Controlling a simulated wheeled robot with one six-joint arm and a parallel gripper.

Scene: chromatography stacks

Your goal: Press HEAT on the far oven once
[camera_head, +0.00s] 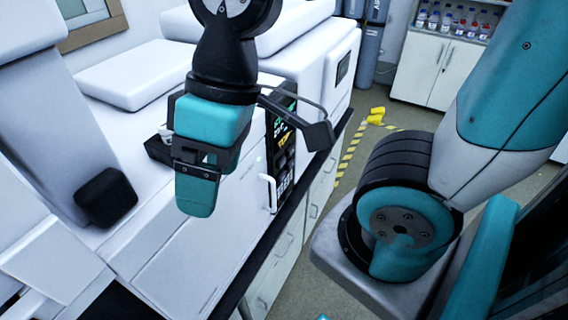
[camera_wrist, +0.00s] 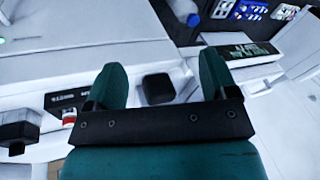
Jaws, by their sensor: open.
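A dark control panel (camera_head: 282,140) with green and yellow display text and a light keypad stands on the front of a white unit, right of my gripper in the head view. A bar handle (camera_head: 268,190) is at its left edge. The key labels are too small to read, so I cannot pick out HEAT. A farther white unit (camera_head: 330,75) carries a small dark screen (camera_head: 343,68). I cannot tell which unit is the far oven. My gripper (camera_head: 197,190) hangs left of the panel, apart from it. In the wrist view its fingers (camera_wrist: 161,80) are spread and empty.
White instrument housings fill the left, with a black block (camera_head: 106,197) low on one. A floor aisle with yellow-striped tape (camera_head: 350,150) runs on the right. A white cabinet (camera_head: 437,70) with bottles stands at the back.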

